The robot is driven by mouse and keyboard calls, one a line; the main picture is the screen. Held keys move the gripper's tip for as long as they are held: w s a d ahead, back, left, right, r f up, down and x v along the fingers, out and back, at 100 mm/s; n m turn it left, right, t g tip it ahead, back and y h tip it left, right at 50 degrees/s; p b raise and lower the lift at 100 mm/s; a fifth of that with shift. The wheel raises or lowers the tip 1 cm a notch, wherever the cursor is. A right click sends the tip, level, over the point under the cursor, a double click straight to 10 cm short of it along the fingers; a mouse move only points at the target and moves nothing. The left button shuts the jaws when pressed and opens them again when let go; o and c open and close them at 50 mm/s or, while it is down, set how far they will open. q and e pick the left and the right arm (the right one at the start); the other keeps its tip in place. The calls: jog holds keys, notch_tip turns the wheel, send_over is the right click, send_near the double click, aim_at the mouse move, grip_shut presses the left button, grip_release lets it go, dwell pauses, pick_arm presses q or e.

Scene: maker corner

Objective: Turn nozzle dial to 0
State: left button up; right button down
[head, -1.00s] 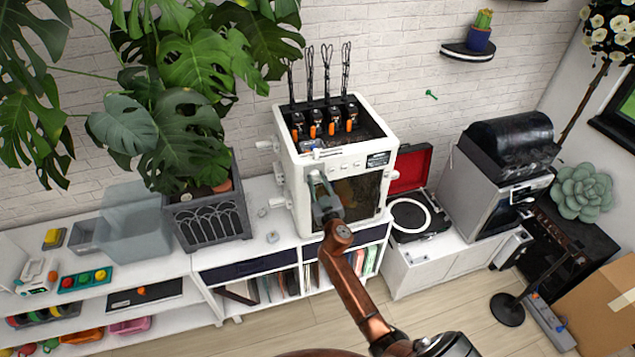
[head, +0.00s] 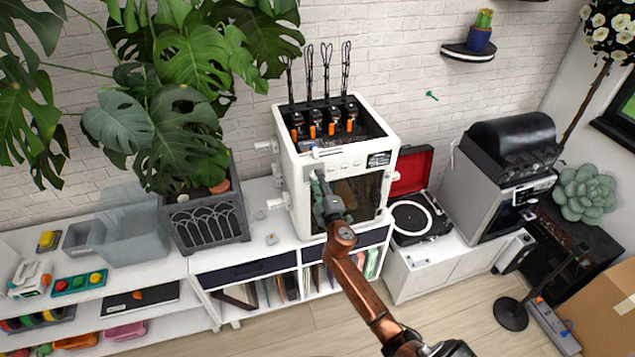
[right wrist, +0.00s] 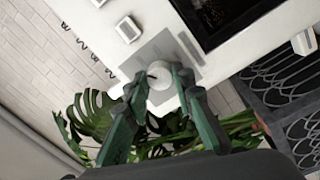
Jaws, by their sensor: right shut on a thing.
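The white printer (head: 300,200) stands on the white shelf unit, with a row of small controls along its upper front. My right gripper (head: 318,180) is at the left part of that front, below the row's left end. In the right wrist view, its green fingers (right wrist: 159,78) are shut on a round white dial (right wrist: 160,71), one finger on each side. A short dark mark shows at the dial's edge, and a grey plate (right wrist: 165,50) lies behind it. I cannot read any numbers. In the head view the fingers hide the dial. My left gripper is not in view.
A large leafy plant in a dark grey planter (head: 208,220) stands close to the printer's left. An open red record player (head: 412,215) is at its right. Several white knobs or spool holders stick out from the printer's left side.

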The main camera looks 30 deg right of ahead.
jog(key=n+y, duration=0.1)
jog(key=n, duration=1)
jog(key=shift+d+n+p, duration=0.1)
jog(key=shift+n+p, duration=0.25)
jog(key=shift+n, duration=0.05)
dwell(0.3)
jog(key=c, duration=1.6)
grip_release()
jog(key=shift+s, duration=0.1)
jog(key=v, duration=1.2)
jog(key=shift+f, duration=0.1)
